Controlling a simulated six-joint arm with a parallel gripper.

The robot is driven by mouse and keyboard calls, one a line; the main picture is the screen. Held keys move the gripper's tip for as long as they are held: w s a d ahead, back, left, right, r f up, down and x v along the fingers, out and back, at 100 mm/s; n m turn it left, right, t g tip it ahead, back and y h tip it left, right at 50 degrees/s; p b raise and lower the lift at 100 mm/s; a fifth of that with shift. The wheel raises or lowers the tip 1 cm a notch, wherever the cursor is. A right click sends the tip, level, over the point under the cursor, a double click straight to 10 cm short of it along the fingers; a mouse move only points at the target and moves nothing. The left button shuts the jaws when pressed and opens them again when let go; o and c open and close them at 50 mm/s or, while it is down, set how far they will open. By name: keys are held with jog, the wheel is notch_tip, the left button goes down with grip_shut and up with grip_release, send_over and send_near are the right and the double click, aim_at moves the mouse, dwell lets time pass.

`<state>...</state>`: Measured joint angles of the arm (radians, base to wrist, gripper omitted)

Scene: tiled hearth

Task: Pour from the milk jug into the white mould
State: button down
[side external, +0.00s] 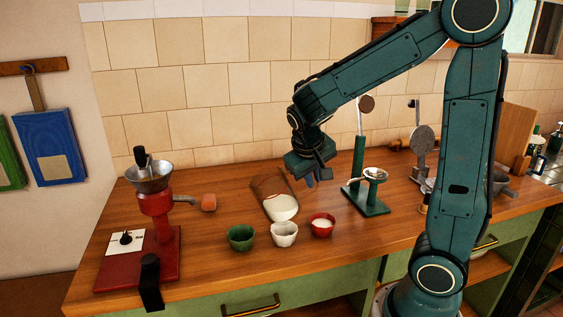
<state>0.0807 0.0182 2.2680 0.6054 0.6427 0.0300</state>
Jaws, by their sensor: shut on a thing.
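The milk jug (268,187) is brown, with a white oval (281,208) at its near end that looks like milk at its mouth. It is tilted, its mouth toward the near side, just behind and above the white mould (284,234). My gripper (312,180) is at the jug's right side, shut on it; the grip itself is partly hidden. The white mould stands upright on the counter between a green mould (241,238) and a red mould (322,224). The red mould has white content. I cannot make out a stream or the level in the white mould.
A red grinder (156,203) with a metal hopper stands at the left on the wooden counter (222,205). A green stand with a small metal dish (374,174) is right of my gripper. A board (520,137) leans farther right. The tiled wall closes off the back.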

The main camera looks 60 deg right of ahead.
jog(key=w+d+r+n+t, duration=0.1)
jog(key=w+d+n+t, duration=0.2)
jog(key=d+n, duration=0.6)
jog(key=shift+w+d+n+t, duration=0.4)
jog(key=shift+w+d, duration=0.7)
jog(key=shift+d, duration=0.45)
jog(key=shift+f, duration=0.25)
jog(key=a+h, duration=0.2)
jog(key=h, duration=0.1)
jog(key=shift+r+n, duration=0.3)
jog(key=shift+n, duration=0.1)
